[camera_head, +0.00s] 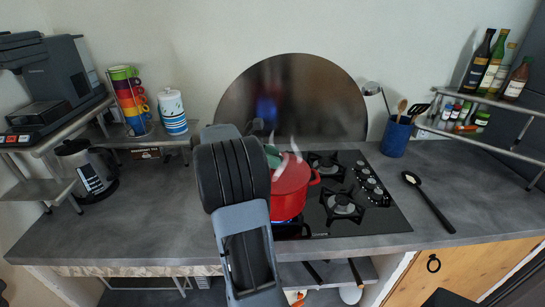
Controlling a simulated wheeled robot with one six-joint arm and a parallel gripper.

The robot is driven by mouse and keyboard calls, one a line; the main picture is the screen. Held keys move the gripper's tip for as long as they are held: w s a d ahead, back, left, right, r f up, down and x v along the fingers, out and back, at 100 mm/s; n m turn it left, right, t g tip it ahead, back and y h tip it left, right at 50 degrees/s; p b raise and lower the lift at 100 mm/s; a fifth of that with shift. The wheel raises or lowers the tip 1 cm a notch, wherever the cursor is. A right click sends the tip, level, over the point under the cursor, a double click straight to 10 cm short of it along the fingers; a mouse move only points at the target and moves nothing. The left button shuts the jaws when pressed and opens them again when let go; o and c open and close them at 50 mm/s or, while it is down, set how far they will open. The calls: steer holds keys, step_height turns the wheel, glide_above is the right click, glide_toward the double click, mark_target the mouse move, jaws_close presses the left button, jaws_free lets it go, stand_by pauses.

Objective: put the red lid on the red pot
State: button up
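The red pot (289,199) stands on the left part of the black gas hob, with a side handle showing at its right. My dark arm hides its left part. Its top also looks red, and I cannot tell whether that is the red lid or the pot's inside. No separate red lid shows elsewhere on the counter. My arm reaches up from the bottom middle, and its end is hidden behind its own links beside the pot. I cannot see the fingers clearly or whether they hold anything. Pale wisps and a small greenish patch show at the pot's far rim.
The black hob (372,215) has bare burners right of the pot. A black spoon (428,202) lies further right, and a blue utensil holder (395,138) stands behind. A kettle (87,170), a mug rack (130,100) and a white-and-blue canister (172,111) are at left.

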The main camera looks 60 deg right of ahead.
steer(key=o, duration=0.6)
steer(key=shift+c, duration=0.2)
steer(key=v, duration=1.4)
steer(key=shift+s+f, duration=0.1)
steer(key=shift+s, duration=0.1)
